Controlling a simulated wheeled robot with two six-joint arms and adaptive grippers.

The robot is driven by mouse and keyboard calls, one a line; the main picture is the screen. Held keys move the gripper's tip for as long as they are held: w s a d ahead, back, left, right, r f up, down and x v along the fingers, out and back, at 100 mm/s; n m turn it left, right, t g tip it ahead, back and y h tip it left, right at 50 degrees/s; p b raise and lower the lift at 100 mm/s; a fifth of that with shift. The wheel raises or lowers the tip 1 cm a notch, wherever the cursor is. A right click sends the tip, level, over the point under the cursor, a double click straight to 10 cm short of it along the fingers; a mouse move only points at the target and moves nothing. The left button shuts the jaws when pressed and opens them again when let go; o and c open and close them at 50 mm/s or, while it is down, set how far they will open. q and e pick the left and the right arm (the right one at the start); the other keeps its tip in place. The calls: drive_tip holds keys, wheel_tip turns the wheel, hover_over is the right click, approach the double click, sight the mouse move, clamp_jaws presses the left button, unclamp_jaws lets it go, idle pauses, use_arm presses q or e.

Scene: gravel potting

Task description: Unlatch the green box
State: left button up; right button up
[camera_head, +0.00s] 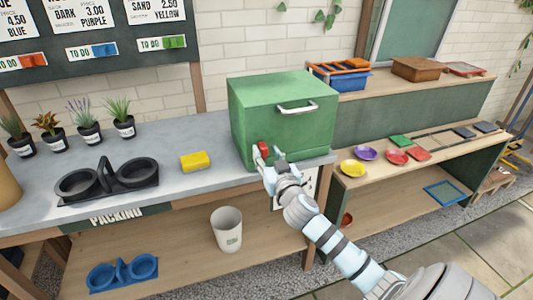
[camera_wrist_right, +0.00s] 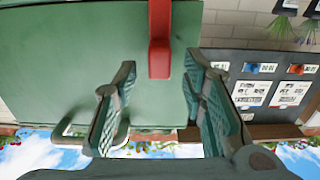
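The green box (camera_head: 262,110) stands on the grey bench top. Its front carries a metal handle (camera_head: 297,108) and a red latch (camera_head: 263,148) low on the left. My right gripper (camera_head: 264,158) is at the latch, close to the box front. In the right wrist view the box (camera_wrist_right: 70,50) fills much of the upper picture. The red latch (camera_wrist_right: 159,40) hangs in between the two spread fingers of my right gripper (camera_wrist_right: 160,75), with a gap on each side. The gripper is open and empty. My left gripper is not in view.
Left of the box, a yellow sponge (camera_head: 194,161), a black double holder (camera_head: 107,180) and several potted plants (camera_head: 88,128) stand on the bench. A white bucket (camera_head: 227,228) stands on the shelf below. Coloured dishes (camera_head: 353,168) lie on the right bench.

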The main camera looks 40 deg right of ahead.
drive_tip(key=shift+w+d, duration=0.15)
drive_tip(key=shift+w, duration=0.25)
clamp_jaws()
